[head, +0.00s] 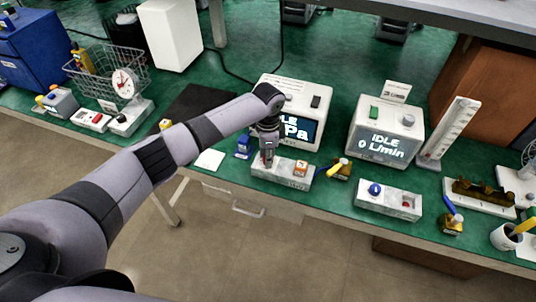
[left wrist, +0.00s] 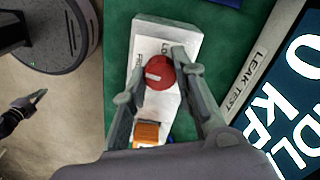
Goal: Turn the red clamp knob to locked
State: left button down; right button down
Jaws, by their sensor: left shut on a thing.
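The red clamp knob (left wrist: 160,72) sits on a pale block in the left wrist view. Its white mark lies toward the knob's left side, on the side of a partly visible label starting "FR". Another label starting "LO" is above the knob, partly covered. My left gripper (left wrist: 158,70) has one finger on each side of the knob and is shut on it. In the head view my left gripper (head: 267,161) points down onto the block (head: 284,177) and hides the knob. What seems to be my right gripper (left wrist: 38,97) shows small at the left wrist view's left edge; its fingers are unclear.
An orange part (left wrist: 147,133) sits on the same block. Behind it stands a display box (head: 303,97). A second display box (head: 386,135) reads IDLE. A block with a blue knob (head: 375,189) stands to the right. Small blue (head: 243,146) and yellow (head: 341,167) items are close by.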

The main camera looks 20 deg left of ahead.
pick_arm(q)
jog(key=m, duration=0.4)
jog(key=shift+p, duration=0.4)
jog(key=m, duration=0.8)
jog(key=shift+w+m, duration=0.1)
jog(key=shift+m, duration=0.2)
jog(key=shift+m+b, duration=0.3)
jog(key=shift+m, duration=1.4)
jog(key=c, duration=1.3)
grip_release()
